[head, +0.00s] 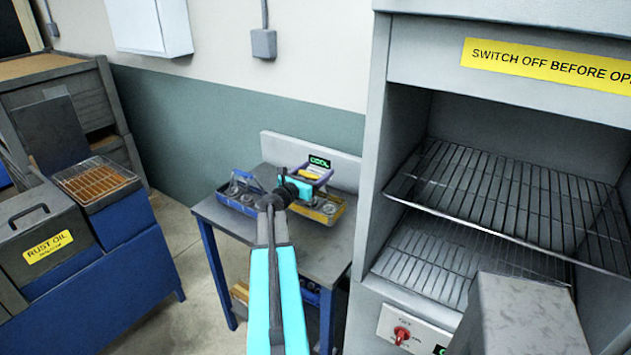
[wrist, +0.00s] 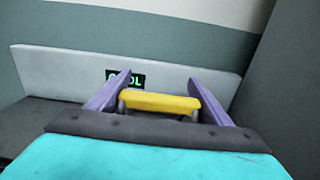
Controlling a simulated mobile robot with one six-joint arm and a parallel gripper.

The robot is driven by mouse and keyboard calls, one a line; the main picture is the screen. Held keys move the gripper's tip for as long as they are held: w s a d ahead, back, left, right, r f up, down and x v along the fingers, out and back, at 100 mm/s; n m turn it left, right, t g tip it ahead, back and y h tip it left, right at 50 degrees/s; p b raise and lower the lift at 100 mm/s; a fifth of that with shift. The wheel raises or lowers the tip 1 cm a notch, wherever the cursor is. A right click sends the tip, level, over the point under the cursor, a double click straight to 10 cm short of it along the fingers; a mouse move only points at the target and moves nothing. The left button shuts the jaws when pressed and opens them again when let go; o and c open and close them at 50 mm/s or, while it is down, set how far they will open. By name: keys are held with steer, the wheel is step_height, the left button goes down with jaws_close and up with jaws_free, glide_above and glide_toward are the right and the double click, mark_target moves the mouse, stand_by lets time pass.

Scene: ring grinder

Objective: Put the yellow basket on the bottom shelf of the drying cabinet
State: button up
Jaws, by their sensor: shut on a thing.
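The yellow basket (head: 329,211) with grey contents is at the right of the small grey-topped table. My gripper (head: 313,176) is over it, shut on its handle. In the wrist view the yellow handle (wrist: 160,102) lies between the two purple fingers. Whether the basket touches the table top I cannot tell. The drying cabinet (head: 378,150) stands open to the right. Its bottom wire shelf (head: 425,258) looks empty where it shows; the upper shelf and a grey block in front hide part of it.
A blue basket (head: 236,194) stands close left of the yellow one on the table (head: 318,258). The upper wire shelf (head: 500,190) of the cabinet is empty. A red knob (head: 402,335) is below the cabinet opening. A rust oil tank (head: 45,240) stands at the left.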

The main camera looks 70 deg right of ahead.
steer(key=shift+f+p, duration=0.4)
steer(key=shift+f, duration=1.4)
steer(key=o, duration=1.7)
steer(key=shift+w+a, duration=0.15)
steer(key=shift+a, duration=0.4)
steer(key=shift+b+v, duration=1.85)
steer(key=shift+v, duration=3.6)
steer(key=shift+o, duration=0.5)
